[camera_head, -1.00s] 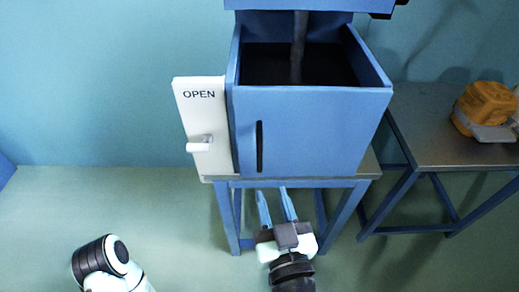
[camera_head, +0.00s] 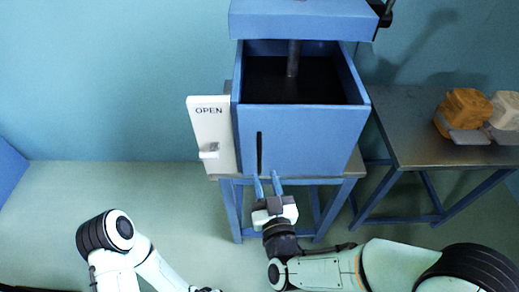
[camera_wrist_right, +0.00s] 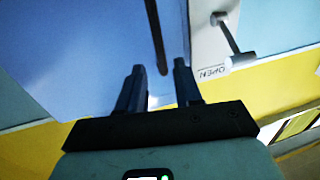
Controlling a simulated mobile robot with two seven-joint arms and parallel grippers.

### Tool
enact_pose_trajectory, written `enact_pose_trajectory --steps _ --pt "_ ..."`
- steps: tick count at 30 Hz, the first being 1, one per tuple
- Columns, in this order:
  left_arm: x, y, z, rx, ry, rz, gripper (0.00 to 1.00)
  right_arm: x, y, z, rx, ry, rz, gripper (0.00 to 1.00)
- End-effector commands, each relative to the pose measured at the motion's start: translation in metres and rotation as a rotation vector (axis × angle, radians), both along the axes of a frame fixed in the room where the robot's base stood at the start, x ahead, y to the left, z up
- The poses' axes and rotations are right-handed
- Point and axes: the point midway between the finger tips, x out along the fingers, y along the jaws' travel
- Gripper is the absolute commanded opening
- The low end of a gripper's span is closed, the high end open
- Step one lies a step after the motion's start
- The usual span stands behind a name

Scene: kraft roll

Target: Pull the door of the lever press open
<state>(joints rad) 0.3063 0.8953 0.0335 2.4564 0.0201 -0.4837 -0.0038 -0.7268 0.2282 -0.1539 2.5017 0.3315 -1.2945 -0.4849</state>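The lever press is a blue open-topped box (camera_head: 305,138) on a stand. Its front face is flush with the sides and looks shut. A dark upright strip (camera_head: 259,152), bar or slot I cannot tell, runs near its left edge; it also shows in the right wrist view (camera_wrist_right: 155,35). A white panel (camera_head: 212,130) marked OPEN, with a white peg handle (camera_head: 209,151), stands at the box's left. My right gripper (camera_head: 267,174) is open and empty, its blue fingers apart below the strip. In the wrist view its fingertips (camera_wrist_right: 160,68) straddle the strip's line. My left gripper is out of view.
A blue upper block (camera_head: 300,20) of the press hangs over the box. A metal side table (camera_head: 410,120) stands at the right, with an orange object (camera_head: 463,110) and a white object (camera_head: 505,108) on it. The floor at the left is clear.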

Motion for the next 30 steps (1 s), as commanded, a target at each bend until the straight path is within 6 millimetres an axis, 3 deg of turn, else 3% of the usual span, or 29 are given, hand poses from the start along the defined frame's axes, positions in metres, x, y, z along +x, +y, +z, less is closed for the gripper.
enact_pose_trajectory --steps 6,12,24,25,27,28,30 --pt "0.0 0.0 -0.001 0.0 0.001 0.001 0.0 0.046 0.009 0.0 0.0 -0.002 -0.003 0.34" --pt "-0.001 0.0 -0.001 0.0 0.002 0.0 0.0 0.071 0.014 -0.001 0.0 0.0 -0.001 0.34" --pt "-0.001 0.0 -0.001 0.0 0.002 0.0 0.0 0.078 0.015 0.0 0.0 0.0 -0.001 0.34" --pt "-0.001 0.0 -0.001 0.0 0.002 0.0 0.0 0.078 0.015 0.0 0.0 0.0 -0.001 0.28" --pt "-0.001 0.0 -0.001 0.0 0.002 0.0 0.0 0.078 0.015 0.0 0.0 0.0 -0.001 0.05" --pt "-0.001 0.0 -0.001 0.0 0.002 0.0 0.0 0.078 0.015 0.0 0.0 -0.001 -0.001 0.0" --pt "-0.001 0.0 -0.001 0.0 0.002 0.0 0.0 0.078 0.015 0.0 0.0 -0.001 -0.001 0.0"
